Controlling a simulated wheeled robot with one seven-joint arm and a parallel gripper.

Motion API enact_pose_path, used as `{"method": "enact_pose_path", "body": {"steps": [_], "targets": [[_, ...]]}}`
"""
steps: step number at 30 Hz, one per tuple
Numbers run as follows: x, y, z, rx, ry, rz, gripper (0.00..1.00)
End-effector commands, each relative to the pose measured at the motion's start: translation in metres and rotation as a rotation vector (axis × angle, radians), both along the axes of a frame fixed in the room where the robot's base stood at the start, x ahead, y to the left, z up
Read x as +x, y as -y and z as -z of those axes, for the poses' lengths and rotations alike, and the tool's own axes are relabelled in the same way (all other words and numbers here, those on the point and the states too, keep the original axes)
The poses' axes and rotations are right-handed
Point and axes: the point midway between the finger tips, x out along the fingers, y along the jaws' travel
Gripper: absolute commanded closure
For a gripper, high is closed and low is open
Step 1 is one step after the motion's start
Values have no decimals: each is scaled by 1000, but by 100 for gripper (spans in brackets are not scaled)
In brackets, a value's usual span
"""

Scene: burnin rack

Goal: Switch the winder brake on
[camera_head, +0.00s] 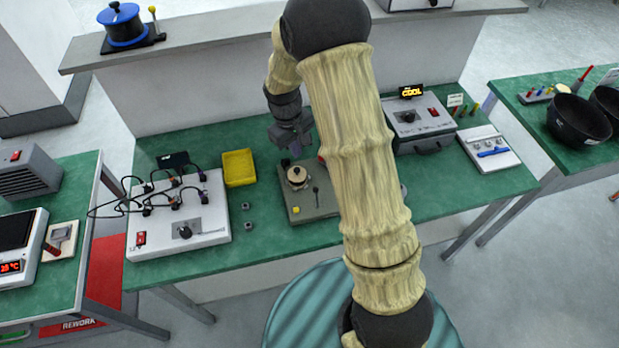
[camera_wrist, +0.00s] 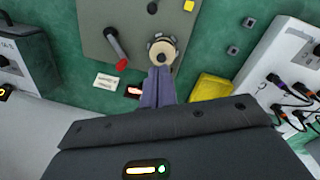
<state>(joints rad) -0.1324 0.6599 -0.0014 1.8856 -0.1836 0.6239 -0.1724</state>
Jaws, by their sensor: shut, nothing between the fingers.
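The winder is a grey plate (camera_head: 310,213) on the middle green bench, with a cream round spool (camera_head: 298,176) and a small dark lever (camera_head: 316,195). In the wrist view, the plate (camera_wrist: 95,20) carries the cream spool (camera_wrist: 162,50), a longer dark lever with a red tip (camera_wrist: 116,46) and a yellow button (camera_wrist: 189,5). I cannot tell which control is the brake. My gripper (camera_head: 295,152) is above the plate's far side; its fingers (camera_wrist: 159,72) are together and empty, overlapping the spool's edge in the wrist view. Contact cannot be told. My arm hides the plate's right side.
A small lit display (camera_wrist: 135,91) and a white label (camera_wrist: 107,81) lie beside the plate. A yellow tray (camera_head: 238,168) and a white wired box (camera_head: 185,240) stand left. A grey unit (camera_head: 420,118) showing COOL stands right. A low wall (camera_head: 210,75) runs behind the bench.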

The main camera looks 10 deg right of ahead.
Motion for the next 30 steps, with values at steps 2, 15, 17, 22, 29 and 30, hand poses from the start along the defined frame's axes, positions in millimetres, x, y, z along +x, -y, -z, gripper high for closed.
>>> {"method": "enact_pose_path", "body": {"steps": [2,15,17,22,29,30], "targets": [[0,0,1,0,-1,1,100],[-2,7,53,0,-5,3,100],[-2,7,62,0,-4,2,100],[-1,10,86,0,-3,1,100],[-22,22,100,-1,-5,2,100],[-26,24,101,-1,-4,1,100]]}}
